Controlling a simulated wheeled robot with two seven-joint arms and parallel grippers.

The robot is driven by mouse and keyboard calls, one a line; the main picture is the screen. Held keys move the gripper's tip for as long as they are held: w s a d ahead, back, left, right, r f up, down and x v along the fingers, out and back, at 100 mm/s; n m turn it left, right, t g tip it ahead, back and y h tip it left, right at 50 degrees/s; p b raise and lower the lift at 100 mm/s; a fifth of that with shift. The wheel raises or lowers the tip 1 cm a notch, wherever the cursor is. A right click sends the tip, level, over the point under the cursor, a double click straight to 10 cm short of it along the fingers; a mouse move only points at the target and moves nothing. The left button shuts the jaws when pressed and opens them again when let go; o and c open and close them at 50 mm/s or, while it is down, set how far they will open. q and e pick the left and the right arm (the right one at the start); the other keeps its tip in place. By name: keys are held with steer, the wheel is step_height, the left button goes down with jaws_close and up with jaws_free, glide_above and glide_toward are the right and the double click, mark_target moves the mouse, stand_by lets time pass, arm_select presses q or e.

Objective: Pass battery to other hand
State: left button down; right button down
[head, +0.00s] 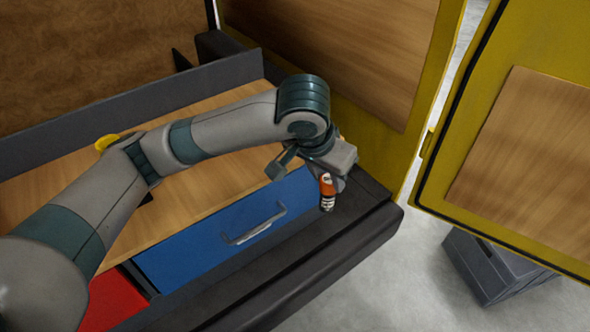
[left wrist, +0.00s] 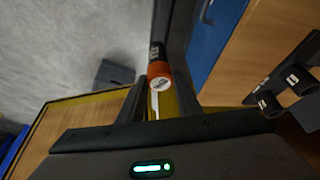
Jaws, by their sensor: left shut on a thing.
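The battery (head: 327,190) is orange and black and stands roughly upright in the head view, at the far end of my left arm. My left gripper (head: 332,180) is shut on it, above the dark ledge in front of the blue drawer. In the left wrist view the battery (left wrist: 158,72) lies between the two dark fingers (left wrist: 158,100), its orange end towards the camera. My right gripper is in neither view.
A blue drawer (head: 215,235) with a metal handle and a red drawer (head: 113,302) sit under a wooden top (head: 225,172). Yellow-framed panels (head: 520,170) stand at the right. A grey crate (head: 490,268) is on the floor. A yellow object (head: 106,142) lies behind my left arm.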

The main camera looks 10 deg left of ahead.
arm_select(q)
steer(key=d+m, duration=0.3)
steer(key=d, duration=0.6)
steer(key=shift+d+g+h, duration=0.4)
steer(key=shift+r, duration=0.1)
